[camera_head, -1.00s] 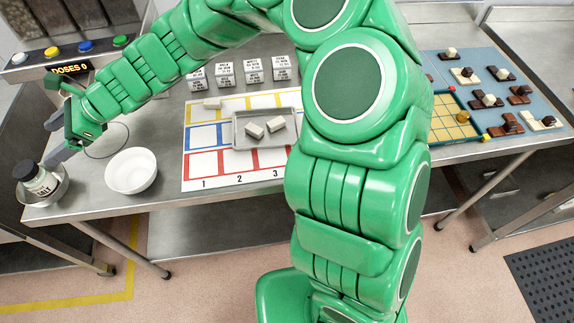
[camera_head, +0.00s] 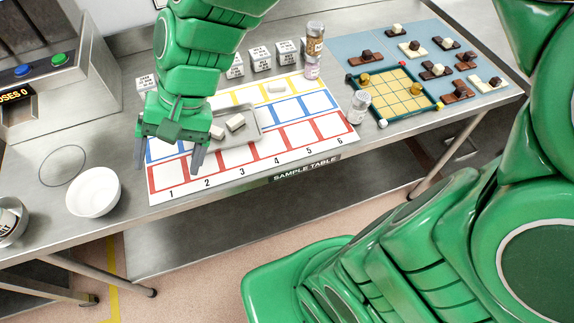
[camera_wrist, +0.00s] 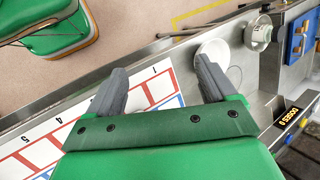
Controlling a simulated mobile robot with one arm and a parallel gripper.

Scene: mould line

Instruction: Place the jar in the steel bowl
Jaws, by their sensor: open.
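The steel bowl (camera_head: 14,236) is at the left edge of the head view, partly cut off. The dark-lidded jar labelled SALT (camera_head: 6,220) sits inside it. In the wrist view the bowl (camera_wrist: 262,20) is at the upper right with the jar (camera_wrist: 256,36) in it. My gripper (camera_head: 168,160) is open and empty, above the left part of the numbered mat. It is to the right of the bowl and well apart from it. Its spread fingers also show in the wrist view (camera_wrist: 161,68).
A white bowl (camera_head: 94,193) stands between the steel bowl and the numbered mat (camera_head: 310,148). A tray (camera_head: 247,130) with two pale blocks lies on the mat. Other small jars (camera_head: 358,108) stand near the yellow grid board (camera_head: 394,92). A button console (camera_head: 60,85) is behind.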

